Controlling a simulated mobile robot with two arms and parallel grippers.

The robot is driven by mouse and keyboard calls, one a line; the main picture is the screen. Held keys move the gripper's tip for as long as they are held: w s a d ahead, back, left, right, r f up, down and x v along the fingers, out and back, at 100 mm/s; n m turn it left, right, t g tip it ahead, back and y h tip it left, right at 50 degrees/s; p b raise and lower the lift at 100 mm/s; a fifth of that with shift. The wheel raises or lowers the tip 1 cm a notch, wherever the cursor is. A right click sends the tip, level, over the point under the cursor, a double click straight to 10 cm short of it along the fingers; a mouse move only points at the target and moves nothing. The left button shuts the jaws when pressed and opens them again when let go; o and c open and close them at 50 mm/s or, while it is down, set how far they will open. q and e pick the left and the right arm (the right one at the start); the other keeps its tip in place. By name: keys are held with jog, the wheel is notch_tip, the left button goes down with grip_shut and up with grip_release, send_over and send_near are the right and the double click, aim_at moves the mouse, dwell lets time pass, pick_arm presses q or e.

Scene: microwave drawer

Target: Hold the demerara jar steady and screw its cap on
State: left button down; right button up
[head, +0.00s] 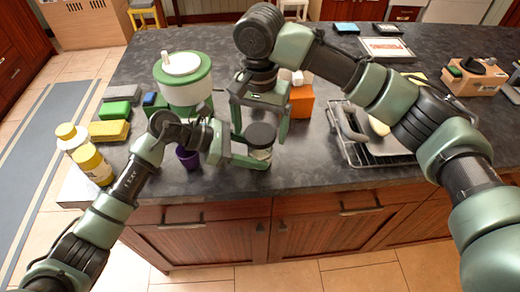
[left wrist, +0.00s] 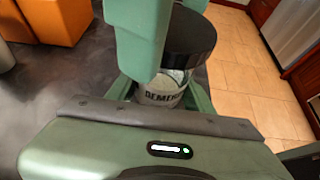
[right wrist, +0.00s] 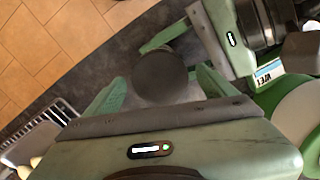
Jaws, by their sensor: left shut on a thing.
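The demerara jar (head: 262,155) is a clear jar with a pale label, upright near the counter's front edge; its label also shows in the left wrist view (left wrist: 162,92). The black cap (head: 260,135) sits level on its mouth; how tightly it is seated cannot be told. My left gripper (head: 262,162) is shut on the jar's body from the left. My right gripper (head: 262,126) points down over the cap, one finger on each side. In the right wrist view the cap (right wrist: 160,76) lies between the spread fingers, with gaps beside it.
A green-and-white dispenser (head: 184,80) and a purple cup (head: 188,157) stand left of the jar. An orange box (head: 300,100) is behind it. A wire rack (head: 345,150) is to the right.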

jog(key=c, duration=1.6)
jog(key=m, duration=0.6)
jog(key=shift+m, duration=0.4)
jog(key=shift+c, duration=0.2)
jog(key=m, duration=0.7)
jog(key=o, duration=1.5)
jog(key=shift+c, duration=0.2)
